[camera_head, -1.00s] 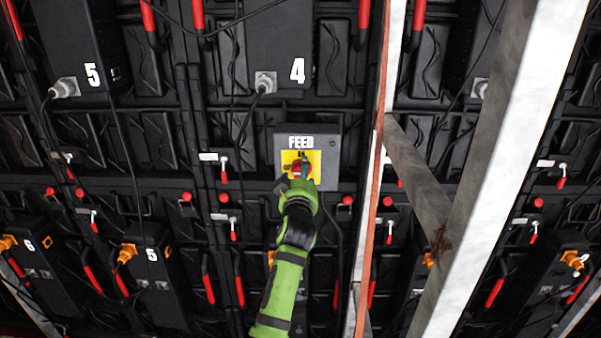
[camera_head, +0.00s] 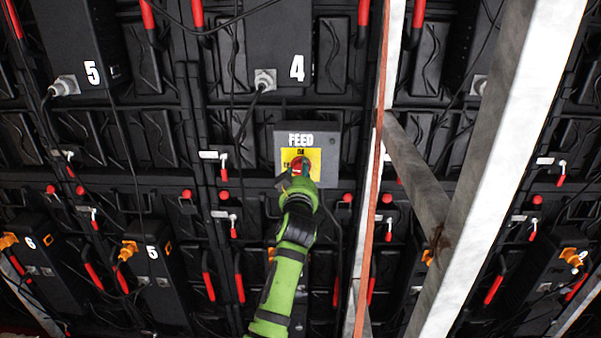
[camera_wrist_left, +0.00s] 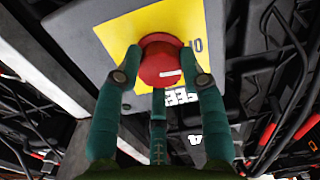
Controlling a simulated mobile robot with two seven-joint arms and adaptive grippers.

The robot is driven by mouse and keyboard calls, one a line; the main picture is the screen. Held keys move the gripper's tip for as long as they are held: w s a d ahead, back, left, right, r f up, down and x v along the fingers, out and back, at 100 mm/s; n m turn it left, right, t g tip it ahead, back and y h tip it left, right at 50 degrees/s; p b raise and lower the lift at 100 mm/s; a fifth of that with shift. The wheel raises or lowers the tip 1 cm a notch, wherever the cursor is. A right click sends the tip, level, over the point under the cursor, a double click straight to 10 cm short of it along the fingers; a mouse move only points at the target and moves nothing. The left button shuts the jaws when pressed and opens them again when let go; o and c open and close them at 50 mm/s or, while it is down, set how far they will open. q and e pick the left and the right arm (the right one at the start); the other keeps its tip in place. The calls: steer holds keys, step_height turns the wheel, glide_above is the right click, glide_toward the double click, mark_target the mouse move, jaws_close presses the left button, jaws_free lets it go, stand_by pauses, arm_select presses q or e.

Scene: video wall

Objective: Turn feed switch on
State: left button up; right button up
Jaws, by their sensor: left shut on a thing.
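The feed switch box (camera_head: 332,152) is a grey box marked FEED on the black wall of panels, with a yellow plate (camera_head: 315,157). Its red round knob (camera_wrist_left: 160,60) sits on the yellow plate in the left wrist view, where the plate (camera_wrist_left: 120,35) also carries part of a marking beside the knob. My left gripper (camera_head: 297,168), green, is at the front of the box and covers part of the knob. In the left wrist view its fingers (camera_wrist_left: 163,70) are closed around the knob's sides. My right gripper is not in view.
A pale metal beam (camera_head: 505,150) and a thin orange-edged upright (camera_head: 372,200) stand to the right of the box. A cable (camera_head: 242,120) hangs from the unit marked 4 (camera_head: 280,50). Several red handles and cables cover the wall.

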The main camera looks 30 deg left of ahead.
arm_select(q)
steer(key=m+p, duration=0.1)
steer(key=m, duration=0.3)
steer(key=shift+r, duration=0.2)
steer(key=m+p, duration=0.1)
steer(key=m, duration=0.3)
steer(key=shift+m+p, duration=0.3)
steer(key=shift+m, duration=0.1)
steer(key=m+p, duration=0.1)
steer(key=m, duration=0.2)
steer(key=shift+r+m, duration=0.1)
steer(key=shift+m, duration=0.2)
steer(key=shift+m+p, duration=0.85)
steer(key=shift+m, duration=1.35)
steer(key=o, duration=1.1)
steer(key=shift+w+f, duration=0.1)
steer(key=shift+f, duration=0.1)
steer(key=shift+o, duration=0.2)
